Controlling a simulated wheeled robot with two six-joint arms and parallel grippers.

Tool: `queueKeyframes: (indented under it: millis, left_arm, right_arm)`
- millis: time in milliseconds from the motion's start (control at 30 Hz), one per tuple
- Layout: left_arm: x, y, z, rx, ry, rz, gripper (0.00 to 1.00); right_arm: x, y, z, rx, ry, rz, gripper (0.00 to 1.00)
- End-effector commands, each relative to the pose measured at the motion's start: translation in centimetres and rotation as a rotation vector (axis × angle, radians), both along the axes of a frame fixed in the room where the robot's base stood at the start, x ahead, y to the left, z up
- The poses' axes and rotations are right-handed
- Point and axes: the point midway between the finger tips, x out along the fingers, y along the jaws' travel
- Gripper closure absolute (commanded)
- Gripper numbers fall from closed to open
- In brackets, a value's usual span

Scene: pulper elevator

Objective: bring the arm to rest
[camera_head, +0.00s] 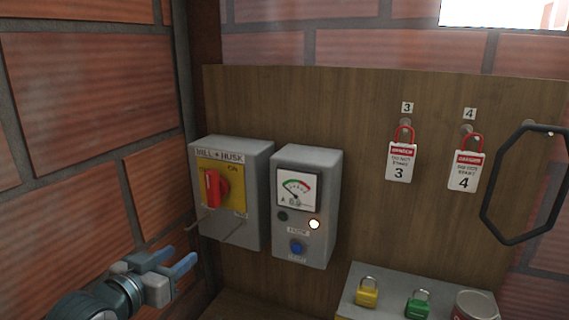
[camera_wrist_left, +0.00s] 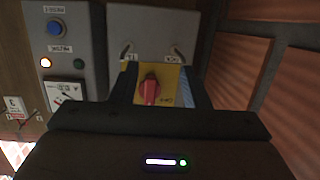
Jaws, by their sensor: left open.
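My left gripper (camera_head: 176,263) is at the lower left of the head view, open and empty, with its blue-tipped fingers apart. It is below and in front of the grey MILL + HUSK switch box (camera_head: 258,190), clear of it in the picture. The box has a red rotary handle (camera_head: 212,188) on a yellow plate. In the left wrist view the red handle (camera_wrist_left: 149,90) shows between the two fingers, with nothing held. My right gripper is not in view.
A grey meter box (camera_head: 318,210) with a lit lamp and blue button stands beside the switch box. Red lockout tags 3 (camera_head: 400,160) and 4 (camera_head: 466,170) and a black loop (camera_head: 492,205) hang at right. Yellow (camera_head: 367,296) and green (camera_head: 417,306) padlocks and a can (camera_head: 476,306) sit below.

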Motion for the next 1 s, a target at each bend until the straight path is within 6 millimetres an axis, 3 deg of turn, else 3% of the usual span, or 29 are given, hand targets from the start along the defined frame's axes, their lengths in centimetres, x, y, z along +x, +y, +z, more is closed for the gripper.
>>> queueKeyframes:
  millis: [33,200,300,400,600,867,1000]
  left_arm:
    - [-1.0,0.1,-3.5,0.012,0.081,0.020,0.58]
    - [-5.7,1.1,-14.0,0.077,0.345,0.096,0.58]
    - [-9.6,1.7,-19.5,0.120,0.501,0.136,0.58]
    - [-13.7,2.2,-23.7,0.158,0.640,0.170,0.58]
    - [-20.6,3.0,-28.9,0.221,0.847,0.213,0.58]
    - [-28.3,3.7,-32.7,0.286,1.056,0.251,0.58]
    - [-26.5,4.1,-37.6,0.283,1.062,0.253,0.58]
  right_arm:
    - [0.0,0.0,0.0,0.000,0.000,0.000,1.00]
    - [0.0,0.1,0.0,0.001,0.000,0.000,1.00]
    - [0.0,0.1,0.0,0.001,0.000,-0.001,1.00]
    - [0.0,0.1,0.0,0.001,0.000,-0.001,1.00]
    - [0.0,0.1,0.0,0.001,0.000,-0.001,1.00]
    - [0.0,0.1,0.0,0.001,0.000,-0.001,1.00]
    - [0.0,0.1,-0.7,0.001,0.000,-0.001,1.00]
